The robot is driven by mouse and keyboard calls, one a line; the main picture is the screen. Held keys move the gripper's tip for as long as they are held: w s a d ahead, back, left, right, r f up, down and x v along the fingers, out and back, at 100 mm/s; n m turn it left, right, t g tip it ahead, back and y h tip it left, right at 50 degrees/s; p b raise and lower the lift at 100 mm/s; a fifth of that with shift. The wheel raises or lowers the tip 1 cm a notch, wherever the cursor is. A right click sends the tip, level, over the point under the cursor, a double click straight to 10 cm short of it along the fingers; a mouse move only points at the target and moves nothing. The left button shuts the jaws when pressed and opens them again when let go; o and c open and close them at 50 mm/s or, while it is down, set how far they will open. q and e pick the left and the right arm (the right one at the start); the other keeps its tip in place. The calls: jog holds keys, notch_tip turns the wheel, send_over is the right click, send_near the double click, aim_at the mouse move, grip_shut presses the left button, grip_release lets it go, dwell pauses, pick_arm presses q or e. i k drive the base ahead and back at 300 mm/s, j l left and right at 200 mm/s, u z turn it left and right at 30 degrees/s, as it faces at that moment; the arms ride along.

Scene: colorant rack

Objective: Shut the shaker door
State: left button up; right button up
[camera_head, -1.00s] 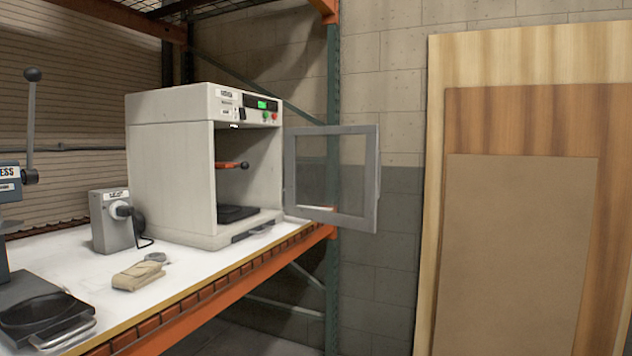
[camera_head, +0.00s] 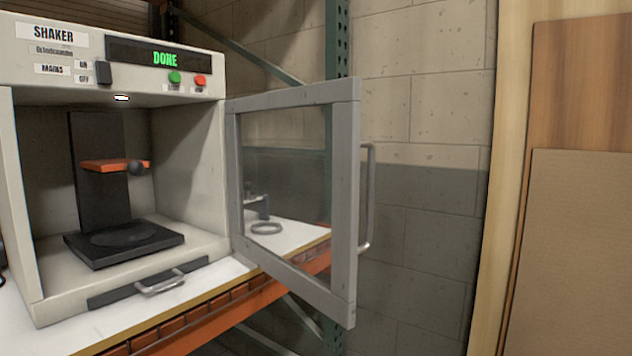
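The shaker (camera_head: 215,150) stands at the left on the white shelf top, its front panel reading "DONE" in green. Its door (camera_head: 346,200) is a grey frame with a clear pane, hinged at the right side of the opening and swung wide open toward the right. A metal handle (camera_head: 368,200) shows on the door's far right edge. Inside the shaker are a black base plate (camera_head: 88,254) and an orange clamp (camera_head: 104,166) with a dark knob; no can is seen inside. Neither of my grippers is in view.
The shelf's white top (camera_head: 215,279) has an orange front beam (camera_head: 215,322) below the shaker. A small drawer handle (camera_head: 160,287) sticks out under the opening. A block wall (camera_head: 420,240) is behind the door. Wooden boards (camera_head: 570,85) lean at the right.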

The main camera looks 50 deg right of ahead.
aim_at(337, 300)
jog(key=l+u, duration=0.25)
jog(key=l, duration=2.2)
